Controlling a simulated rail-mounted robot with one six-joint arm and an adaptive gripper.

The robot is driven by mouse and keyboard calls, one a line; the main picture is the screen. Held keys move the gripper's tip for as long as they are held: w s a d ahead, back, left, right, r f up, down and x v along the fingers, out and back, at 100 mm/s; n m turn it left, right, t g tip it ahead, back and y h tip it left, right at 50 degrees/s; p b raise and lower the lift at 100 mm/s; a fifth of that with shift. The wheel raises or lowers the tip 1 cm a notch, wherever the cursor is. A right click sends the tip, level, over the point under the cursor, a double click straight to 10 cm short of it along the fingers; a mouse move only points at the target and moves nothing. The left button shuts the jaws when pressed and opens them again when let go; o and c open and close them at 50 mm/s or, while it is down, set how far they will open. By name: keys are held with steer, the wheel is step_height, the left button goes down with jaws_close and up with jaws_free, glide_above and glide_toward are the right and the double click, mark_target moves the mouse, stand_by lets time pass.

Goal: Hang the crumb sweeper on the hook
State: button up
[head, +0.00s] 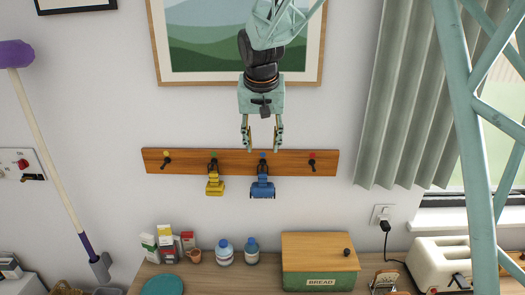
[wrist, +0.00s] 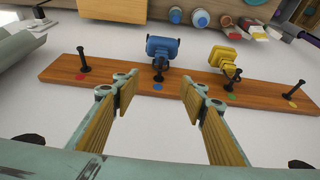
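A wooden hook board (head: 290,168) is on the wall, with hooks marked yellow, green, blue and red from left to right. A small blue tool (head: 262,189) hangs at the blue hook. A small yellow tool (head: 214,187) hangs at the green hook. I cannot tell which tool is the crumb sweeper. The yellow hook (head: 166,161) and red hook (head: 312,163) are bare. My gripper (head: 262,148) is open and empty, pointing down in front of the board near the blue hook. The wrist view shows the blue tool (wrist: 163,48) and yellow tool (wrist: 227,58) beyond the parted fingers.
A framed picture (head: 205,45) hangs above the board. Below, the counter holds a bread box (head: 305,282), two bottles (head: 224,252), cartons (head: 165,240) and a toaster (head: 440,258). A purple-headed pole (head: 50,145) stands at left; a curtain (head: 405,100) hangs at right.

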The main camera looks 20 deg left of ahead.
steer(key=shift+s+r, duration=0.15)
steer(key=shift+r, duration=0.3)
steer(key=shift+d, duration=0.15)
